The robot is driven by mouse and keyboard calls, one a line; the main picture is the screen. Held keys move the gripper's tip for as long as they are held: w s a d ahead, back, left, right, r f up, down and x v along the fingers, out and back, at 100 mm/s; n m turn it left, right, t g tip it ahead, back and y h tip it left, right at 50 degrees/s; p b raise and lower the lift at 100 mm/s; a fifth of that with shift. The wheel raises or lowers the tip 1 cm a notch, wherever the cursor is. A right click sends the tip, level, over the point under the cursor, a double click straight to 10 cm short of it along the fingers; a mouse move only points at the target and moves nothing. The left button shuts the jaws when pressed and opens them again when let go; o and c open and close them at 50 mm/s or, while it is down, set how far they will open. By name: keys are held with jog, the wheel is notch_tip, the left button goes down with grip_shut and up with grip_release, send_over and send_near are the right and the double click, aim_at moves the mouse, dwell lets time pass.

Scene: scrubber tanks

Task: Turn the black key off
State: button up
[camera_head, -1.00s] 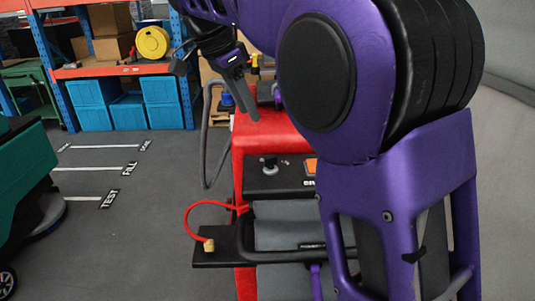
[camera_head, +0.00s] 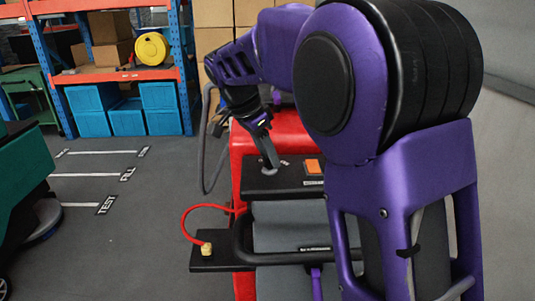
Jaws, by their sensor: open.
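The black panel (camera_head: 285,188) sits on the red machine (camera_head: 240,160), with an orange switch (camera_head: 313,166) on it. My gripper (camera_head: 270,168) points down at the left part of this panel, with its fingertips at a small knob-like part (camera_head: 268,171), which looks like the black key on its round base. The fingers largely cover it, so I cannot tell whether they touch it or which way the key is turned. My gripper is open.
A black handlebar (camera_head: 240,245) and a small shelf with a red cable (camera_head: 187,222) lie in front of the panel. A grey hose (camera_head: 205,150) hangs at the left. Shelving (camera_head: 125,75) stands behind.

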grip_shut()
jog(key=shift+n, duration=0.3)
jog(key=n+t, duration=0.1)
jog(key=n, duration=0.1)
jog(key=n+y+b, duration=0.1)
jog(key=n, duration=0.2)
jog(key=shift+s+d+t+y+b, duration=0.1)
jog(key=shift+d+t+y+b, duration=0.05)
jog(key=shift+t+y+b, duration=0.2)
jog(key=n, duration=0.3)
jog(key=shift+d+r+t+y, duration=0.1)
jog(key=shift+t+y, duration=0.15)
jog(key=shift+y, duration=0.1)
jog(key=shift+n+y+p, duration=0.55)
jog(key=shift+n+y, duration=0.15)
jog(key=shift+n, duration=0.9)
grip_release()
